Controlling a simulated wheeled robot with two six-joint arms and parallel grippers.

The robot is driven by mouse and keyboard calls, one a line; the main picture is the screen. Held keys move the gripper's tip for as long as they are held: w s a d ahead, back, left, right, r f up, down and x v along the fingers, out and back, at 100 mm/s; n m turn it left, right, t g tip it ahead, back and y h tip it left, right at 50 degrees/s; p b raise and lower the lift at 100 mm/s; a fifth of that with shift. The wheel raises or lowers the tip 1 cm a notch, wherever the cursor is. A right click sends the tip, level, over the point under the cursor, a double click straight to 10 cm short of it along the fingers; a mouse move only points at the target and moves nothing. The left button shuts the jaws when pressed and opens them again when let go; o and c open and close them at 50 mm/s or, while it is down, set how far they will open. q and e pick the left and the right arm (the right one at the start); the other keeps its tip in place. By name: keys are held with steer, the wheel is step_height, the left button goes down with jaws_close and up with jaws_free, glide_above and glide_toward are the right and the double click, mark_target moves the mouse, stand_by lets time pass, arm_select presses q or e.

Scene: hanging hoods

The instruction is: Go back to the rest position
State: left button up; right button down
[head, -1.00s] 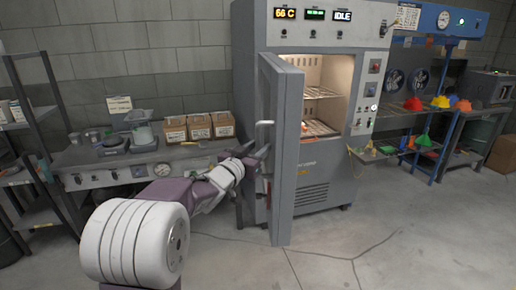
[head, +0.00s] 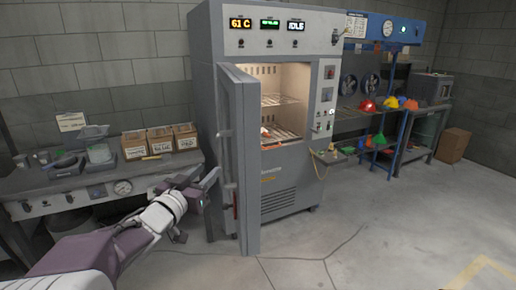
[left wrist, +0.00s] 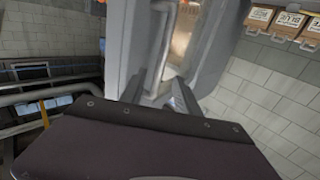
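My left gripper (head: 205,179) is beside the outer face of the open oven door (head: 246,165), at its left. My right gripper is in neither view.
A grey bench (head: 110,185) with several cardboard boxes (head: 160,142) runs along the left wall. A blue-framed rack (head: 402,125) with coloured hard hats (head: 390,102) stands right of the oven. The concrete floor (head: 370,230) at the front right is clear.

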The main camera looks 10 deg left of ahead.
arm_select(q)
steer(key=d+f+g+h+p, duration=0.1)
steer(key=d+f+g+p, duration=0.2)
steer(key=d+p, duration=0.45)
steer(key=s+f+n+g+y, duration=0.1)
steer(key=s+f+g+y, duration=0.1)
steer(key=s+f+g, duration=0.45)
steer(key=s+f+n+g+y, duration=0.1)
steer(key=s+f, duration=0.2)
steer(key=f, duration=0.7)
steer(key=s+f+g, duration=0.5)
steer(key=s+g, duration=0.1)
steer(key=s, duration=0.6)
steer(key=shift+s+d, duration=0.35)
steer(key=shift+s, duration=0.05)
